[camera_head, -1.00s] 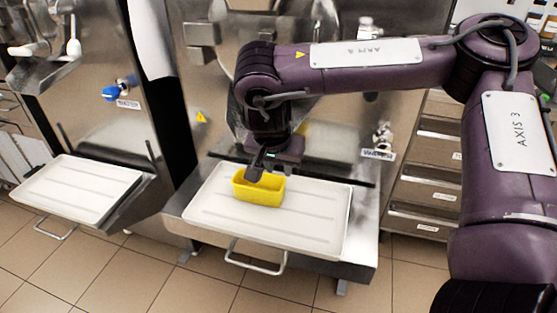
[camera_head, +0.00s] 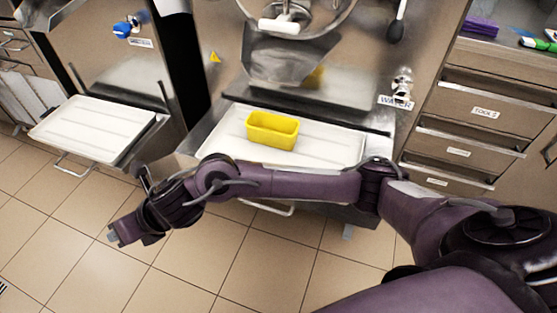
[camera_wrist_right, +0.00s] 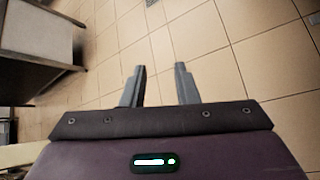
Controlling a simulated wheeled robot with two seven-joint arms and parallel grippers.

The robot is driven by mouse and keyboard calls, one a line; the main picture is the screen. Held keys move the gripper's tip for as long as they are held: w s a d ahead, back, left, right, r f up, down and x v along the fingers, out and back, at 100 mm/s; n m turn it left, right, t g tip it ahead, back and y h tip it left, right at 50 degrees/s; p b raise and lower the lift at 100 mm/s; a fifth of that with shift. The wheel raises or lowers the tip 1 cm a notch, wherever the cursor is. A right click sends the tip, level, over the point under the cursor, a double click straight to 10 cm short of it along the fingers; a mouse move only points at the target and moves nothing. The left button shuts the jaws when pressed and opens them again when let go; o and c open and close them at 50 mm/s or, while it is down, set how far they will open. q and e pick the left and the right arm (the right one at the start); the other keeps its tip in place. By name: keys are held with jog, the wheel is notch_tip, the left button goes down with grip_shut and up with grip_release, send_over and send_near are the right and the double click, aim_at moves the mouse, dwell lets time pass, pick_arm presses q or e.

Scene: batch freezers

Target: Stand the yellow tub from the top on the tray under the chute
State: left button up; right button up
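The yellow tub (camera_head: 271,131) stands upright on the white tray (camera_head: 335,148) of the middle machine, in the head view. The metal chute (camera_head: 288,58) is above and behind it. The tub's inside looks empty where I can see it. My right gripper (camera_head: 118,237) is well away from the tub, to its lower left, over the tiled floor. In the right wrist view, my right gripper (camera_wrist_right: 160,84) has its two fingers apart with nothing between them. My right forearm crosses just in front of the tray and hides part of its front edge. My left gripper is not in view.
A second machine at the left has an empty white tray (camera_head: 93,129) and a blue tap handle (camera_head: 122,30). A drawer cabinet (camera_head: 485,110) stands at the right, with a purple item (camera_head: 481,27) on top. The tiled floor (camera_head: 75,235) in front is clear.

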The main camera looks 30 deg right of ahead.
jog(key=s+d+f+m+t+h, duration=0.1)
jog(key=d+f+m+h, duration=0.1)
jog(key=d+f+m, duration=0.75)
jog(key=d+f+m+h, duration=0.25)
jog(key=f+m, duration=0.25)
jog(key=m, duration=0.9)
jog(key=s+d+f+m+g+h, duration=0.4)
jog(key=s+d+f+m, duration=0.9)
jog(key=s, duration=0.5)
jog(key=d+f+g, duration=0.1)
jog(key=d+f, duration=0.1)
jog(key=d, duration=0.1)
jog(key=shift+d+f+m, duration=0.2)
jog(key=shift+d+m, duration=0.15)
